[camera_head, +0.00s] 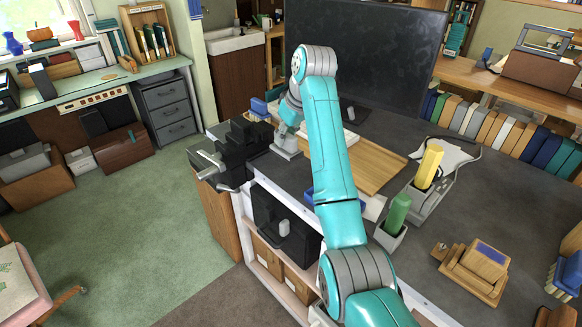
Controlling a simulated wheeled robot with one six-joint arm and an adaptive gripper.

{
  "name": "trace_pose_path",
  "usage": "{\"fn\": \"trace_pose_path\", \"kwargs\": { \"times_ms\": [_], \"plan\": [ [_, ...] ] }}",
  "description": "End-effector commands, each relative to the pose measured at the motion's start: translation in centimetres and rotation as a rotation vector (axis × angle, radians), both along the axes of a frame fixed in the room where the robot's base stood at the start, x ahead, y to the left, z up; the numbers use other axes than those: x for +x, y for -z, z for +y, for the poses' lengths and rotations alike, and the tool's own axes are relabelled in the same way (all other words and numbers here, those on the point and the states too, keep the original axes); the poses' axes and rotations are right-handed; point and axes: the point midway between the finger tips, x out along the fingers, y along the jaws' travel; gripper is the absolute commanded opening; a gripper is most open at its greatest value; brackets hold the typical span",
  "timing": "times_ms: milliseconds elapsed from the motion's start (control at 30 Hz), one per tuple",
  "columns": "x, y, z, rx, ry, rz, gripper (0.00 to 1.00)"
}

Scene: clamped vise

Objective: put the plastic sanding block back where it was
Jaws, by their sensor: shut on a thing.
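My gripper (286,147) is small in the head view, low over the bench (478,210) just right of the dark vise (240,152). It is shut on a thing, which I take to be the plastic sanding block. The block's outline and the fingertips are too small and too covered to make out. I cannot tell whether the block touches the bench top. My teal arm crosses the middle of the view and hides part of the bench behind it.
A wooden board (372,166) lies right of my arm. A green block (398,212) and a yellow block (428,166) stand in grey holders. A wooden block stand (473,272) sits at the right. A dark monitor (365,60) rises behind. The right bench top has free room.

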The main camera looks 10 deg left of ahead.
Motion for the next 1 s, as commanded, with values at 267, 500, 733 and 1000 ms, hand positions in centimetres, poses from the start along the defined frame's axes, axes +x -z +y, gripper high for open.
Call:
{"fn": "trace_pose_path", "kwargs": {
  "times_ms": [267,500,733,1000],
  "plan": [
    [0.0,4.1,0.0,0.0,0.0,0.0,0.0],
    [0.0,6.8,0.0,-0.001,0.001,0.002,0.0],
    [0.0,7.8,0.0,0.0,0.0,-0.001,0.0],
    [0.0,8.1,0.0,0.0,0.001,0.0,0.32]
  ]
}}
